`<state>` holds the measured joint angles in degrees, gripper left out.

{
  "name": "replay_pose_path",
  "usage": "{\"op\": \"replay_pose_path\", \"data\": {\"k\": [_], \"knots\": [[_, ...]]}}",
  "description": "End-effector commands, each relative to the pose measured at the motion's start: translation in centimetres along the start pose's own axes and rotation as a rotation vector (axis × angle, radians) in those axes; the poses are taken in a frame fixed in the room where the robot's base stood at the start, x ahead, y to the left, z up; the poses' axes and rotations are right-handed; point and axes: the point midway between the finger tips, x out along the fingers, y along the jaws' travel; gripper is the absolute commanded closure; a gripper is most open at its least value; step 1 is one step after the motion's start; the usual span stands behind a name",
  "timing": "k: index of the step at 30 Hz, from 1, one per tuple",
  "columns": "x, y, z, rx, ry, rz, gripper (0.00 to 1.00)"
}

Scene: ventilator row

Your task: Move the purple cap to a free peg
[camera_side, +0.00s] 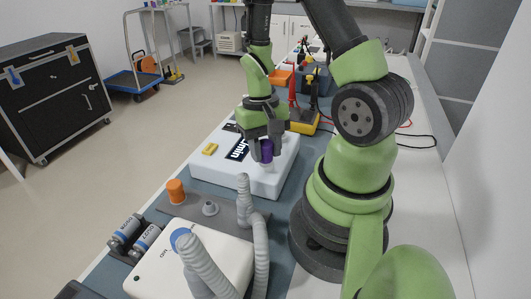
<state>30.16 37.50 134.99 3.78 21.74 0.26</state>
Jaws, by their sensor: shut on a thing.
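The purple cap (267,148) is held between the fingers of my gripper (263,150), which is shut on it. The cap is upright at the right part of a white box (265,184) with black lettering. A pale, short peg-like shape shows just below the cap; I cannot tell whether the cap touches it. A bare grey peg (210,207) stands on a grey plate (230,214) nearer the camera. An orange cap (175,190) sits on the same plate, left of the bare peg.
Grey corrugated hoses (262,255) rise beside the plate from a white unit (158,268). Two labelled cylinders (126,228) lie at left. A yellow piece (210,149) is on the white box. A yellow meter (303,121) with leads stands behind.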

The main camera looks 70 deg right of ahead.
Motion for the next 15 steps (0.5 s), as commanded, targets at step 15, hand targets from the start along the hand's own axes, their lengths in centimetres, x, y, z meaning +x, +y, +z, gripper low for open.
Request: {"op": "replay_pose_path", "data": {"k": [15], "knots": [[-2.2,0.0,0.4,0.000,0.001,0.000,1.00]]}}
